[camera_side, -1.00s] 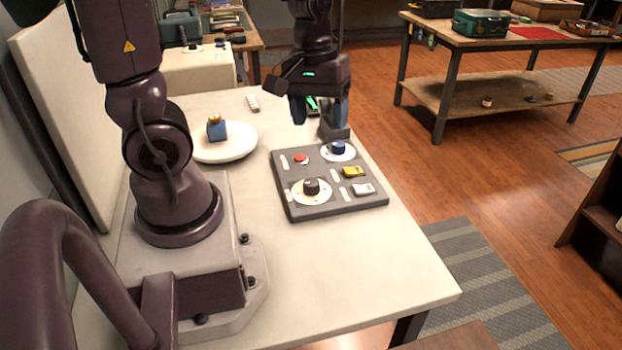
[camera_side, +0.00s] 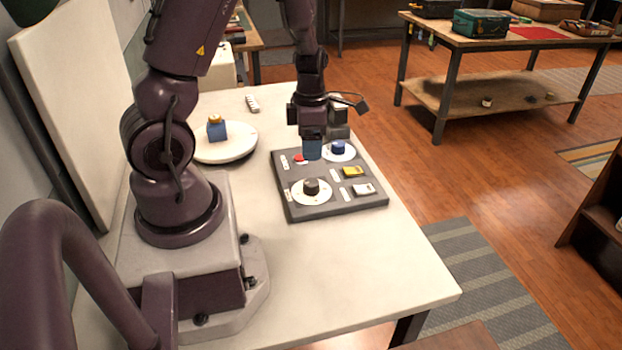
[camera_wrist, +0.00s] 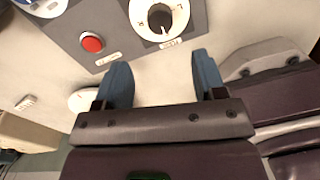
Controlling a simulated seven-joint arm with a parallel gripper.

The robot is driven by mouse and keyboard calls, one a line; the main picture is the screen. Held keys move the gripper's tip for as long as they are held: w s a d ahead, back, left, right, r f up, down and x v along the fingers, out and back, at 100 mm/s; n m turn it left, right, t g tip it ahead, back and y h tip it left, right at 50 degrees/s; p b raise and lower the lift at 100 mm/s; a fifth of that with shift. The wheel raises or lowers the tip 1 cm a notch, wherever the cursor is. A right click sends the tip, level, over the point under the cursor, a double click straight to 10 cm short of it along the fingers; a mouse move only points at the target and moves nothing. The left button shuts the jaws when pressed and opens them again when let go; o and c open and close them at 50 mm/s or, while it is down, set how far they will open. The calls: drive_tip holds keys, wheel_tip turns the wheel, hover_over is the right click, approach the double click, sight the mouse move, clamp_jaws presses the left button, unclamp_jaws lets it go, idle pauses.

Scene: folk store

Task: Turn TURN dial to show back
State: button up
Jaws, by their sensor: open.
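A dark grey panel (camera_side: 335,205) lies on the white table, with two dials on white discs. The dial with a black knob (camera_side: 311,187) is at its near left; in the wrist view this black knob (camera_wrist: 160,18) is at the top, with marks around it and a label too small to read. The dial with a blue knob (camera_side: 338,147) is at the far right. My gripper (camera_side: 312,150) is over the panel's far part, pointing down. In the wrist view its blue fingers are apart and my gripper (camera_wrist: 161,62) is empty, not touching the black knob.
The panel also has a red button (camera_side: 300,159), a yellow switch (camera_side: 353,171) and a white switch (camera_side: 363,189). Left of it, a white plate (camera_side: 240,150) holds a blue block (camera_side: 216,130). The table's near part is clear.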

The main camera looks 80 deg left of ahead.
sight(311, 182)
drive_tip(key=f, duration=0.9)
drive_tip(key=shift+d+f, duration=0.25)
drive_tip(key=shift+f, duration=0.05)
drive_tip(key=shift+c, duration=0.5)
drive_tip(key=c, duration=0.8)
